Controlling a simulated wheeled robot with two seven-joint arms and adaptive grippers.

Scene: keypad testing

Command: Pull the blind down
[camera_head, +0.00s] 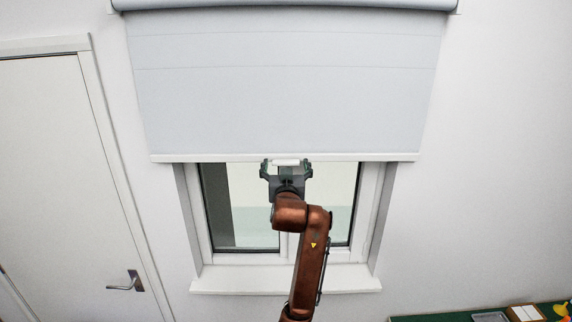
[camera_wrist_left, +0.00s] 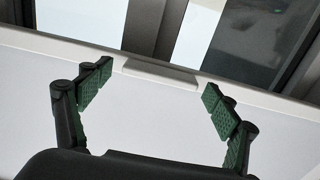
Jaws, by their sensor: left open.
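The grey-white blind (camera_head: 285,105) hangs partly lowered over the window, and its lower edge is a white bottom bar (camera_head: 200,158). A small white pull tab (camera_head: 286,162) sits at the middle of the bar. My left gripper (camera_head: 286,168) is open at the bar, with one finger on each side of the tab. In the left wrist view the tab (camera_wrist_left: 160,74) lies between the spread green finger pads, with a gap to each, slightly beyond the fingertips. My right gripper is not in view.
The lower part of the window (camera_head: 340,205) is uncovered, above a white sill (camera_head: 240,281). A white door (camera_head: 60,170) with a lever handle (camera_head: 127,283) is at left. A green-topped surface (camera_head: 450,317) with several items is at bottom right.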

